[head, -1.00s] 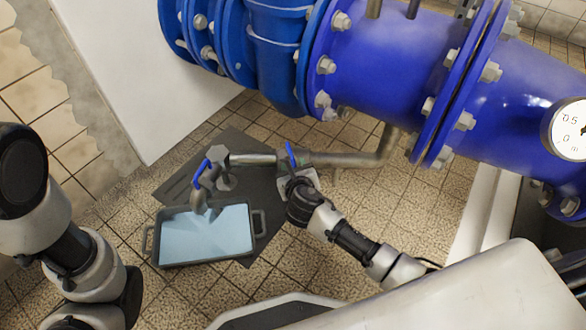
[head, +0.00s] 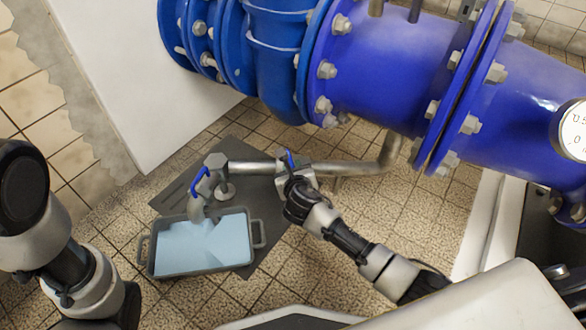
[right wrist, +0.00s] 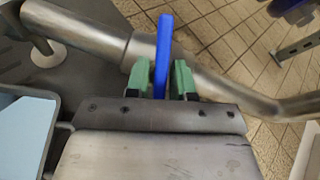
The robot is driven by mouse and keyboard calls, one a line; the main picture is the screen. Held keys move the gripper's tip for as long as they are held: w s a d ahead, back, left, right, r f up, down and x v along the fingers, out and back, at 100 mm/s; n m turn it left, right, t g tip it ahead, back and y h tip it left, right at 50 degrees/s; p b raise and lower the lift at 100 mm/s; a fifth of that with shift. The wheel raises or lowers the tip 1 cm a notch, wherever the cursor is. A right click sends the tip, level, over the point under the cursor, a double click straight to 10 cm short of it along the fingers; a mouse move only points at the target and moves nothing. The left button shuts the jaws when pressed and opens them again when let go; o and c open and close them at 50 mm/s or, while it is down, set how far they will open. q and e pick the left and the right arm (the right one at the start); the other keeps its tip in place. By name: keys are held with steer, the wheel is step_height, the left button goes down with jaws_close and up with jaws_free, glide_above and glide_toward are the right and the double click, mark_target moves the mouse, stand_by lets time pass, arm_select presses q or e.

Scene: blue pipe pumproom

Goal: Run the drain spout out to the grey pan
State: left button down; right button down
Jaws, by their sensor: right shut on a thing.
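The drain spout (head: 235,166) is a grey metal pipe running left from under the big blue pipe. Its downturned outlet (head: 195,207) is above the back of the grey pan (head: 258,235), which has a pale blue surface inside. A blue lever (head: 201,181) is on the outlet end. A second blue lever (head: 291,158) stands on the pipe's middle. My right gripper (head: 293,176) is shut on this second lever; in the right wrist view the lever (right wrist: 163,50) stands between its green finger pads (right wrist: 162,80). My left gripper is not in view; only my left arm shows.
The pan stands on a dark mat (head: 170,199) on the tiled floor. The big blue flanged pipe (head: 390,75) crosses behind and above. A white block (head: 130,80) stands at the back left. A round gauge (head: 574,131) is at the right edge.

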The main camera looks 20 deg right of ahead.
steer(key=shift+r+m+h+p, duration=0.25)
steer(key=shift+m+h+p, duration=0.25)
steer(key=shift+m+p, duration=0.65)
steer(key=shift+f+m+h+p, duration=0.1)
steer(key=shift+m+h+p, duration=0.2)
steer(key=shift+m+p, duration=0.35)
steer(key=shift+f+m, duration=0.15)
steer(key=shift+m, duration=0.35)
steer(key=c, duration=1.2)
jaws_free()
steer(key=shift+o, duration=0.2)
